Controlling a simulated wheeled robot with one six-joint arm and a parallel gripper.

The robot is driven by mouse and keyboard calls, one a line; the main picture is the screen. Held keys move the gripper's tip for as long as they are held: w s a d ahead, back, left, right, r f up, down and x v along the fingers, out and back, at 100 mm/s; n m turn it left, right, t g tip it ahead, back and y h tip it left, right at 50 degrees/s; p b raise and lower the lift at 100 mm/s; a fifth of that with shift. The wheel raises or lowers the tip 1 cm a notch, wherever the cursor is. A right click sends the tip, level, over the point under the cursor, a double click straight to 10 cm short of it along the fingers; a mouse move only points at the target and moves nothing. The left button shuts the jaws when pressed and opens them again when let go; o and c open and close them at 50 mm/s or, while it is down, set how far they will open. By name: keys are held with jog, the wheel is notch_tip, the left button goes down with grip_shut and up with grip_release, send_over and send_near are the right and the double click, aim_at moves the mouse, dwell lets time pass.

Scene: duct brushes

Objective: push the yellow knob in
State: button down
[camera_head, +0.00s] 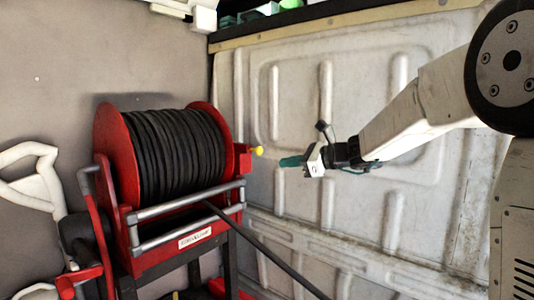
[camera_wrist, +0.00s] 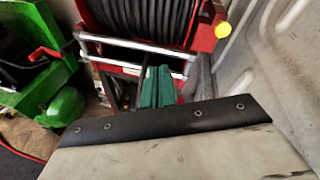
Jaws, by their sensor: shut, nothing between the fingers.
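The yellow knob (camera_head: 259,151) sticks out from the right side of the red hose reel (camera_head: 120,160), near the top of its red bracket. It also shows in the wrist view (camera_wrist: 222,30), at the upper right. My gripper (camera_head: 282,161) has green fingers that are shut and empty. In the head view its tips are a little right of the knob and slightly lower, with a gap between. In the wrist view the green fingers (camera_wrist: 157,84) appear below and left of the knob, in front of the reel's frame.
A black hose (camera_head: 270,252) runs down from the reel toward the lower right. A pale ribbed wall panel (camera_head: 300,110) stands behind my arm. A white handle (camera_head: 35,180) is at the left. Green equipment (camera_wrist: 50,90) lies at the left in the wrist view.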

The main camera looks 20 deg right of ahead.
jog(key=w+d+m+t, duration=0.3)
jog(key=w+d+m, duration=0.2)
jog(key=w+d, duration=0.15)
jog(key=m, duration=0.1)
send_near(260, 151)
jog(key=shift+h, duration=0.4)
jog(key=x, duration=0.7)
jog(key=shift+s+a+r, duration=0.1)
jog(key=shift+r, duration=0.05)
